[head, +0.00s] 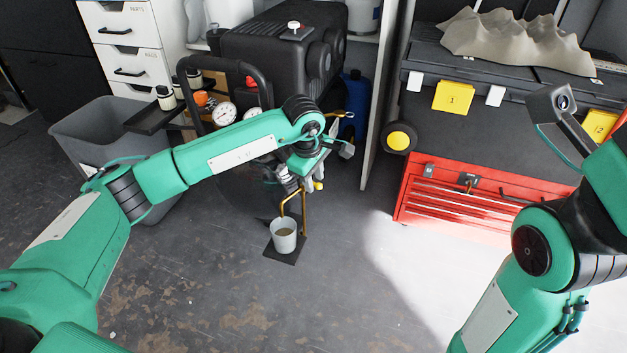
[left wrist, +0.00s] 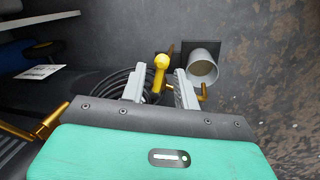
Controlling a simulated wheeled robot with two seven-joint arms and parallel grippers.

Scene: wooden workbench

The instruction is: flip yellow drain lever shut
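The yellow drain lever (left wrist: 161,68) shows in the left wrist view between the two grey fingers of my left gripper (left wrist: 162,76). The fingers are apart, with a gap on each side of the lever. In the head view only a small yellow part of the lever (head: 318,186) shows below my left gripper (head: 311,174), and my left wrist hides much of the area around it. The lever is at the lower front of the black compressor (head: 270,50), above a brass drain pipe (head: 302,203).
A grey cup (head: 284,240) with brownish content stands on a dark mat (head: 291,256) below the pipe; the cup also shows in the left wrist view (left wrist: 203,73). A grey bin (head: 85,130) stands left, a red tool chest (head: 450,205) right. The front floor is clear.

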